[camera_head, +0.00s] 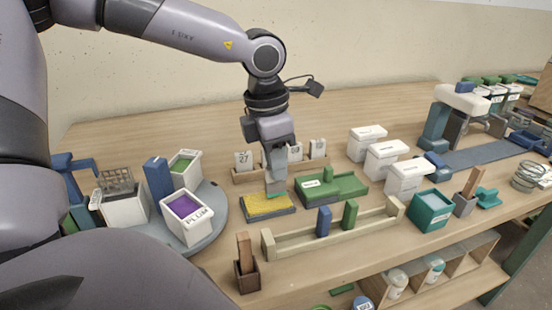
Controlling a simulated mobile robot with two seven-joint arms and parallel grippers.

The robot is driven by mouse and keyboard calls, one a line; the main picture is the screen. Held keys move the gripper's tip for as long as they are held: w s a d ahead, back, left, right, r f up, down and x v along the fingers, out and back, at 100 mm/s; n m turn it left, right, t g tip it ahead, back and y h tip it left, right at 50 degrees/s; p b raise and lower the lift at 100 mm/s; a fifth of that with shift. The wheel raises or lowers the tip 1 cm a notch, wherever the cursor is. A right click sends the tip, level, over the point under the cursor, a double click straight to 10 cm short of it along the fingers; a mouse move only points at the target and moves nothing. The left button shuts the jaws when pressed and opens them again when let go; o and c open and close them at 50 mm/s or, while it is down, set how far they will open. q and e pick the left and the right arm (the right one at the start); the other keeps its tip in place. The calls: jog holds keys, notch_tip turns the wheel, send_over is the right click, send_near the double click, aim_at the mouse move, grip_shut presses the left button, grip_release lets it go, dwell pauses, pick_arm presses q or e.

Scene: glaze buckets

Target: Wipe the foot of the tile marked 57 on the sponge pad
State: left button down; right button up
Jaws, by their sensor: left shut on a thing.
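My left gripper (276,163) points down in the middle of the table. It is shut on a narrow grey tile (276,184), held upright, with a teal lower edge. The tile's number does not show from here. Its foot is at the yellow sponge pad (258,206), which lies in a dark tray; I cannot tell whether it presses on the pad or hovers just above it. My right gripper is not in view.
A wooden rack (246,175) with white tiles, one marked 27, stands behind the pad. A green block tray (320,196) is close on the right. A wooden rail (295,241) stands in front. A round turntable (212,225) with PLUM bucket (184,226) is left.

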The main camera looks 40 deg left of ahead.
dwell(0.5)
pick_arm(q)
jog(key=shift+f+b, duration=0.55)
jog(key=shift+b, duration=0.1)
dwell(0.3)
dwell(1.3)
jog(key=shift+s, duration=0.1)
jog(key=shift+s+a+b, duration=0.35)
jog(key=shift+s+a, duration=0.1)
jog(key=shift+s, duration=0.3)
jog(key=shift+s, duration=0.1)
jog(key=shift+s+a, duration=0.4)
jog(key=shift+s, duration=0.25)
jog(key=shift+w+d+b, duration=0.3)
jog(key=shift+w+b, duration=0.05)
jog(key=shift+w, duration=0.25)
jog(key=shift+w+d, duration=0.15)
jog(key=shift+w, duration=0.1)
